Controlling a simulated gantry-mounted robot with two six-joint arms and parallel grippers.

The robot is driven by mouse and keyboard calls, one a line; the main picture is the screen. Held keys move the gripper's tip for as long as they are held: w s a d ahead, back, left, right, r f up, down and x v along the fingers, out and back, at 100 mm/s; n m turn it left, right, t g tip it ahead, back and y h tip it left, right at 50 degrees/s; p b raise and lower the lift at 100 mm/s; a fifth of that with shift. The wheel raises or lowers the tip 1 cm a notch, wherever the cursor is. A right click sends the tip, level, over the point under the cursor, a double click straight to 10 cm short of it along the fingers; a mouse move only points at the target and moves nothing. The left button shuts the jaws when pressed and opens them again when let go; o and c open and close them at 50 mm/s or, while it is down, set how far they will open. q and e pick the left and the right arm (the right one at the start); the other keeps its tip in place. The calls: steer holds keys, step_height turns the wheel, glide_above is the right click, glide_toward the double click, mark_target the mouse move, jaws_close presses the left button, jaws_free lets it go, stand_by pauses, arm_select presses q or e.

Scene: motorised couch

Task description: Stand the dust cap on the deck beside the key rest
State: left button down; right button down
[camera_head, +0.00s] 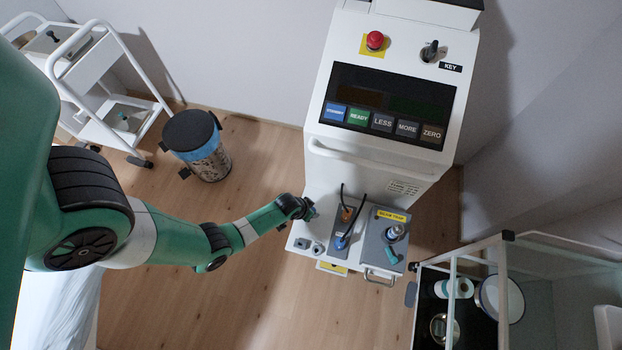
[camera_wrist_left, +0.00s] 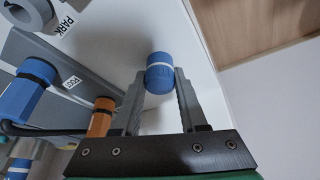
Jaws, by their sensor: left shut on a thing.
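In the head view my left gripper (camera_head: 312,212) is over the left side of the console's white deck (camera_head: 293,230), and the cap is hard to make out there. The white deck also shows behind the cap in the left wrist view (camera_wrist_left: 115,45); I cannot tell whether the cap touches it. Grey round fittings (camera_head: 302,243) stand on the deck's front left. I cannot tell which part is the key rest.
A grey plate with a blue plug (camera_head: 341,241), an orange plug (camera_head: 347,214) and black cables is right of my gripper. Beyond it is a grey box (camera_head: 388,238) with a yellow label. The console's white handrail (camera_head: 370,163) is behind. A glass-sided cart (camera_head: 470,270) stands at right.

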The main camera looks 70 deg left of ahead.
arm_select(q)
steer(key=shift+c, duration=2.2)
jaws_free()
steer(key=p+v, duration=0.8)
steer(key=v, duration=0.4)
steer(key=shift+r, duration=0.15)
steer(key=shift+w, duration=0.1)
